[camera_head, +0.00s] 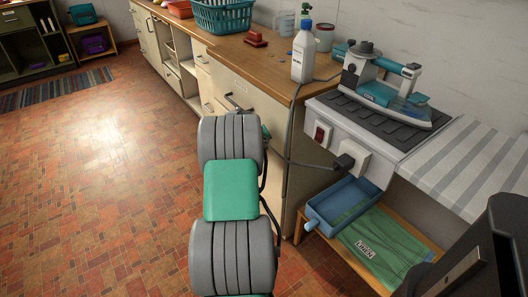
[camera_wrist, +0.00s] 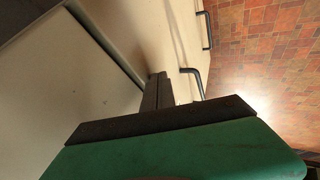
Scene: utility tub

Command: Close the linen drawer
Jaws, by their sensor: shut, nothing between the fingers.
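A cream drawer front (camera_head: 262,105) with a dark bar handle (camera_head: 236,102) and a small label, too small to read surely, is under the near end of the wooden counter. How far it stands out cannot be told. In the head view my arm hides my fingers and the lower cabinet front. In the wrist view my gripper (camera_wrist: 157,78) is shut and empty, its dark fingertips close to a cream panel (camera_wrist: 135,30); contact cannot be told. A dark handle (camera_wrist: 193,82) is just right of the fingertips. A pale panel (camera_wrist: 60,75) fills the left side.
A white bottle (camera_head: 303,52), a teal basket (camera_head: 223,15) and a red object (camera_head: 255,38) stand on the counter. A dark cable hangs beside my arm. A bench at right holds a blue tray (camera_head: 318,213) and green cloth labelled LINEN (camera_head: 395,250). The tiled floor at left is clear.

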